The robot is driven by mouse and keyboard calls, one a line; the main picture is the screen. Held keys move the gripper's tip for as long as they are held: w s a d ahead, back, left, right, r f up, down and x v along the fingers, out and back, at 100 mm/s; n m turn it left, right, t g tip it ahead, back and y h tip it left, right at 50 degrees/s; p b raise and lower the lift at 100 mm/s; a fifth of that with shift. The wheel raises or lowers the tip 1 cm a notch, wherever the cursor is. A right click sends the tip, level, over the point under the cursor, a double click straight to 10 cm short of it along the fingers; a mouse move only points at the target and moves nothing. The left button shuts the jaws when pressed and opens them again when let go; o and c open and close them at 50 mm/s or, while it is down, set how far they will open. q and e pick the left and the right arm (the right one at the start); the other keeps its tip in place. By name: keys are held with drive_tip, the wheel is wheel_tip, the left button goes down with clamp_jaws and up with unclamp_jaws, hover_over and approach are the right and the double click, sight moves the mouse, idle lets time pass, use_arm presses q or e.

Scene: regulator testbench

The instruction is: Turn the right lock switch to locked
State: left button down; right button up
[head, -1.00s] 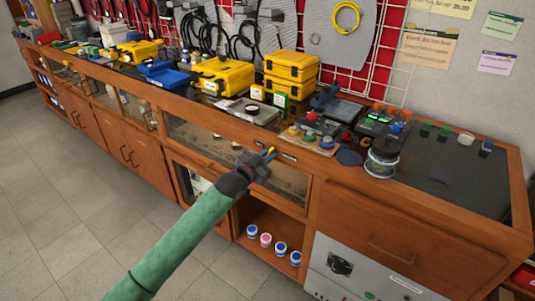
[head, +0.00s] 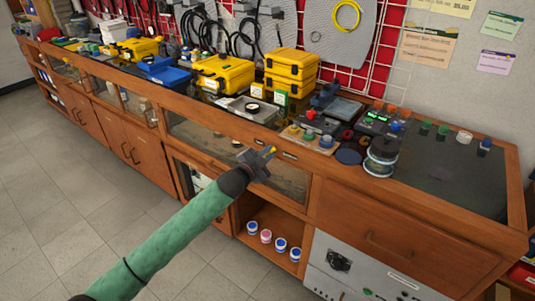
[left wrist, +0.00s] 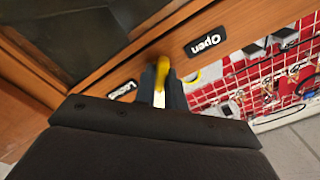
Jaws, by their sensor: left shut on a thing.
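My left gripper (head: 268,155) is at the wooden front rail of the bench, below the counter edge. In the left wrist view, its dark fingers (left wrist: 161,86) are shut on a yellow switch handle (left wrist: 162,70). A black "Open" label (left wrist: 206,44) and a partly readable "Locked" label (left wrist: 122,90) sit on the rail to either side of the handle. The fingers hide much of the switch, and I cannot tell which label it points to. A dark label (head: 290,155) shows right of the gripper in the head view. My right gripper is out of view.
The counter above holds yellow cases (head: 290,67), a test board with knobs (head: 308,137) and a clear round container (head: 381,158). Glass panels lie behind the gripper. An open shelf with small jars (head: 266,236) is below. The floor in front is clear.

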use_arm(q)
drive_tip(key=c, duration=1.5)
unclamp_jaws()
drive_tip(key=shift+o, duration=0.2)
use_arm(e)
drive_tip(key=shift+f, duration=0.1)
